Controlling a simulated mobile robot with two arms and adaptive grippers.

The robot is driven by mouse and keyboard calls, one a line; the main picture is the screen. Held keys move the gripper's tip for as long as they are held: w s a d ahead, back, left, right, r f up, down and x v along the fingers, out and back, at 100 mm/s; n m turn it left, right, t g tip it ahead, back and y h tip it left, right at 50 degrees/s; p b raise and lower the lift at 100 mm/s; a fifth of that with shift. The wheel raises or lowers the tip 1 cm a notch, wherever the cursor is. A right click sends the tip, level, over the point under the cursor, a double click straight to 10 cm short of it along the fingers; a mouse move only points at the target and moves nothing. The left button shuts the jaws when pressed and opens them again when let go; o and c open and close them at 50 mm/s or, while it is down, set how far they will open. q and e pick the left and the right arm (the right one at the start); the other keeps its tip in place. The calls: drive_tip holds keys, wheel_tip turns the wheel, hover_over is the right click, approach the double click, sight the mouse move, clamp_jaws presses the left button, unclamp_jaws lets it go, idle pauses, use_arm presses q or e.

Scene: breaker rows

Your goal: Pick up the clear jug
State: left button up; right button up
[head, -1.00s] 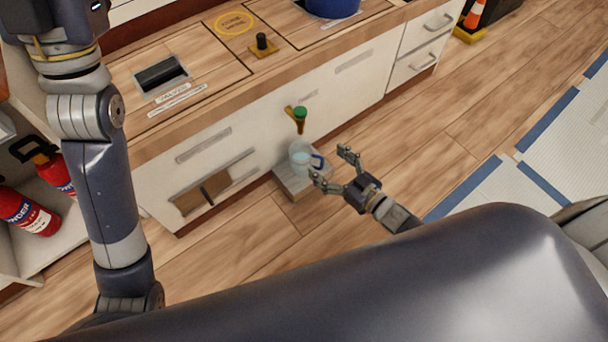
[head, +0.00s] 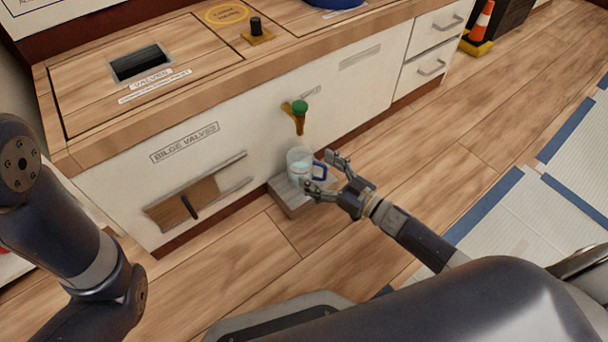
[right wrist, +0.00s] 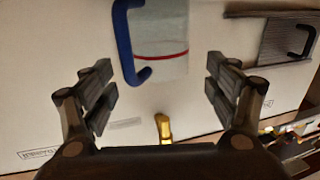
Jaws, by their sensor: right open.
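The clear jug (head: 298,165) with a blue handle (head: 319,171) stands on a small grey block (head: 290,196) at the foot of the white cabinet, below a brass tap with a green knob (head: 300,108). My right gripper (head: 320,173) is open at the jug's handle side. In the right wrist view the jug (right wrist: 162,45) has a red line around it, and its blue handle (right wrist: 124,42) lies ahead of and between the spread fingers (right wrist: 150,80). The fingers do not visibly touch it. My left arm shows at the left of the head view, but its gripper is out of view.
The white cabinet front (head: 345,95) stands close behind the jug. A sliding panel with a dark handle (head: 190,207) is to its left. A traffic cone (head: 482,22) stands far off at the upper right.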

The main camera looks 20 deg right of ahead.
sight(310, 164)
drive_tip(key=b+x, duration=0.3)
drive_tip(key=x, duration=0.1)
drive_tip(key=shift+w+b, duration=0.15)
drive_tip(key=shift+b, duration=0.25)
drive_tip(key=shift+w+a+r, duration=0.2)
drive_tip(key=shift+w+a, duration=0.15)
drive_tip(key=shift+w, duration=0.05)
drive_tip(key=shift+c, duration=0.5)
drive_tip(key=c, duration=1.5)
drive_tip(key=shift+c, duration=0.2)
drive_tip(key=shift+r, duration=0.1)
